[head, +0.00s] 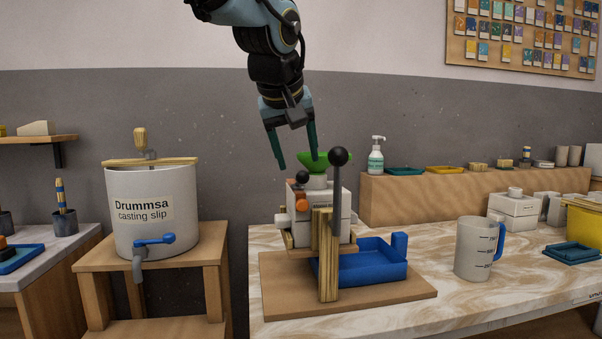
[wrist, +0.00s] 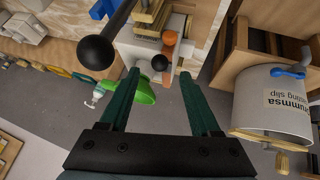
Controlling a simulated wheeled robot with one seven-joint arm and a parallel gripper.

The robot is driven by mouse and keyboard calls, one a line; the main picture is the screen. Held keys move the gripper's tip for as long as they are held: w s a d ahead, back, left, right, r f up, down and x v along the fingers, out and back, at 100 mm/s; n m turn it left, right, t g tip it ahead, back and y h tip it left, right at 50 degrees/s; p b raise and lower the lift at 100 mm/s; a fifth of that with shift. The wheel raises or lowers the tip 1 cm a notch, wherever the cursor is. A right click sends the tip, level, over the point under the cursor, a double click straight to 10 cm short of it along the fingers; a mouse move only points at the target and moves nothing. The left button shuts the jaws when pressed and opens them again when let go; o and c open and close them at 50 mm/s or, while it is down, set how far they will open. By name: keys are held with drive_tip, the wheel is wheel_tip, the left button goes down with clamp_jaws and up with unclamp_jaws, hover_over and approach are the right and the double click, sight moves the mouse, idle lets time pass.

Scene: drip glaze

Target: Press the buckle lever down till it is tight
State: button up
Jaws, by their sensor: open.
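A white block-shaped mould (head: 330,203) sits in a wooden frame on a board. In the wrist view the knob (wrist: 160,63) shows between and just beyond the fingertips, beside the orange part (wrist: 169,38). My gripper (head: 298,163) is open and empty, pointing down above the knob. I cannot tell the exact gap; no contact is visible.
A green funnel (head: 315,161) stands on the mould, close to my right finger. A larger black ball on a rod (head: 338,156) rises from the wooden post (head: 328,255). A blue tray (head: 360,262) lies behind. A slip bucket (head: 152,215) stands left, a measuring jug (head: 473,250) right.

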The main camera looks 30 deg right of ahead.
drive_tip(key=v, duration=0.3)
drive_tip(key=shift+s+a+r, duration=0.15)
drive_tip(key=shift+s+r, duration=0.05)
drive_tip(key=shift+r, duration=0.1)
drive_tip(key=w+a+f+n+g+y+p, duration=0.1)
drive_tip(key=w+a+f+y+p, duration=0.1)
drive_tip(key=w+a+f, duration=0.45)
drive_tip(key=w+a+f+n+y+p, duration=0.1)
drive_tip(key=w+a+f+y+p, duration=0.2)
drive_tip(key=a+f, duration=0.6)
drive_tip(key=s+a+f+g+p, duration=0.1)
drive_tip(key=a+f, duration=0.3)
drive_tip(key=a, duration=0.6)
drive_tip(key=s+a+f+n+g+p, duration=0.1)
drive_tip(key=s+a+f+p, duration=0.1)
drive_tip(key=a, duration=0.8)
drive_tip(key=shift+s+a+f+n+g+p, duration=0.2)
drive_tip(key=shift+s+f+n+g+p, duration=0.1)
drive_tip(key=shift+s+f, duration=0.65)
drive_tip(key=shift+c, duration=0.4)
